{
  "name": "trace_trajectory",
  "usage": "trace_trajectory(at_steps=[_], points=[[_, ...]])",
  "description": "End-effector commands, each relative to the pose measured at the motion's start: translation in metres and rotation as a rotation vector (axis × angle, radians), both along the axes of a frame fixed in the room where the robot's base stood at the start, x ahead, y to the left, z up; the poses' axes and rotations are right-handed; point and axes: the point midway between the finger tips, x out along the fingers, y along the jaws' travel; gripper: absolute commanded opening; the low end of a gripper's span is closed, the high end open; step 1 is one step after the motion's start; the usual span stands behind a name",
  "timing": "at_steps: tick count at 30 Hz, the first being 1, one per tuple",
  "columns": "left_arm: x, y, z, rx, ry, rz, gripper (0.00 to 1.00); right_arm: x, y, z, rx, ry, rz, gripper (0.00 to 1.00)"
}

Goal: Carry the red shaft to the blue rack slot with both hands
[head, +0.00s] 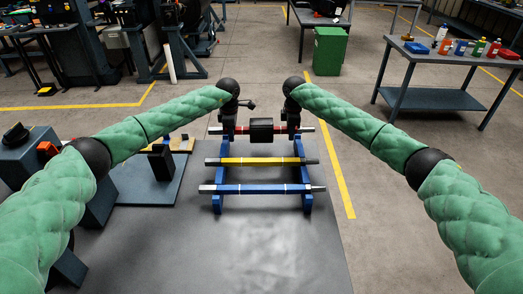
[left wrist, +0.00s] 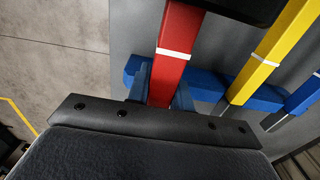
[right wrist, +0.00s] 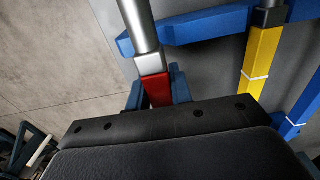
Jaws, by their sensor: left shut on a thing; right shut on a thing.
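The red shaft (head: 249,128) lies crosswise at the far end of the blue rack (head: 217,203), with a thick black block (head: 262,130) at its middle. My left gripper (head: 229,124) is shut on its left part; the left wrist view shows the red bar (left wrist: 178,50) between the blue fingers (left wrist: 162,92). My right gripper (head: 294,124) is shut on its right part; the right wrist view shows a red section (right wrist: 157,90) between the fingers (right wrist: 158,92). The shaft crosses over the rack rails (right wrist: 200,27); I cannot tell whether it touches them.
A yellow shaft (head: 258,161) and a blue shaft (head: 262,189) lie across the nearer part of the rack. A dark blue plate (head: 150,190) with a black block is at the left. The grey table in front is clear. A green bin (head: 330,51) stands on the floor behind.

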Motion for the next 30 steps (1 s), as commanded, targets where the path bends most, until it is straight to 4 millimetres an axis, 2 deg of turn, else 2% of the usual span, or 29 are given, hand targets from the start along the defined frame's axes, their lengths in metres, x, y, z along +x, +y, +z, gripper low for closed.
trace_trajectory(at_steps=[5,30], points=[[0.0,-0.002,-0.001,-0.002,0.0,-0.004,0.0,0.002,0.001,0.001,0.003,-0.005,-0.001,0.0],[0.0,-0.002,-0.027,-0.001,0.0,-0.003,0.0,0.002,0.001,-0.025,0.003,-0.005,-0.001,0.0]])
